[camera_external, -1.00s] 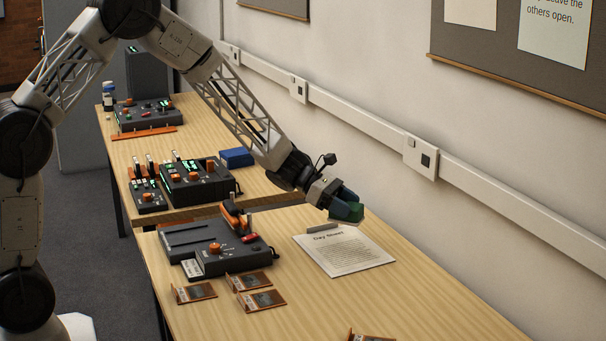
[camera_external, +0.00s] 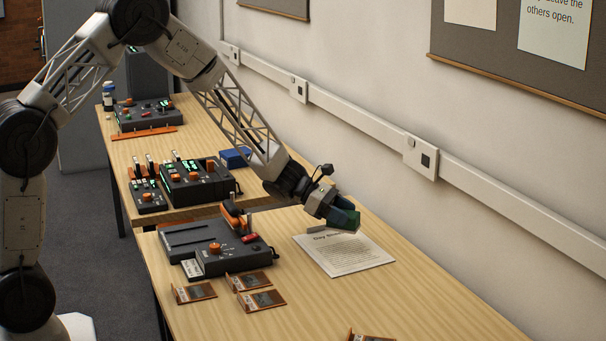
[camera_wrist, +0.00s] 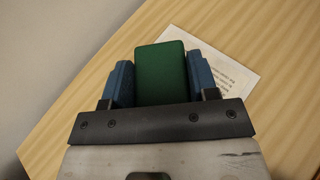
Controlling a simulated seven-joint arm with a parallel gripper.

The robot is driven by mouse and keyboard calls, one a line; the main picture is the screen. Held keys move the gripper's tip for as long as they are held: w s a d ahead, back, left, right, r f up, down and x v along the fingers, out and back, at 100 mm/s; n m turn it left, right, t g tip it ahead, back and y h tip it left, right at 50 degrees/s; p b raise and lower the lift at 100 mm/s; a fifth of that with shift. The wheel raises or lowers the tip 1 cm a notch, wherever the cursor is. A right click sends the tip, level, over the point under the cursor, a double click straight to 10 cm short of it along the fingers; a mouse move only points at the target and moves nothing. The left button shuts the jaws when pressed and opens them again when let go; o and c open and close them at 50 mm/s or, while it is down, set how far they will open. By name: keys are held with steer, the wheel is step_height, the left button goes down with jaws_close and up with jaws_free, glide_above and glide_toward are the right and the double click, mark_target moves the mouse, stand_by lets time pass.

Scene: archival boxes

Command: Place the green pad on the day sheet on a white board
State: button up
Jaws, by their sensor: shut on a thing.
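The green pad (camera_wrist: 161,74) is a dark green block held between the blue fingers of my gripper (camera_wrist: 161,80) in the wrist view. In the external view my gripper (camera_external: 343,215) is shut on the green pad (camera_external: 345,222), just above the top edge of the day sheet. The day sheet on a white board (camera_external: 345,254) lies flat on the table, with a grey clip at its top. My gripper hides part of its heading. In the wrist view part of the sheet (camera_wrist: 228,68) shows behind the pad and the right finger.
A dark grey device (camera_external: 222,245) with orange and red controls stands left of the sheet. Several small orange-edged cards (camera_external: 262,300) lie in front of it. The wall with a cable trunking (camera_external: 500,205) runs along the right. The table right of the sheet is clear.

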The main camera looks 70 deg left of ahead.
steer(key=shift+f, duration=1.05)
steer(key=shift+f, duration=1.85)
steer(key=shift+f, duration=0.1)
steer(key=o, duration=0.9)
steer(key=v, duration=1.2)
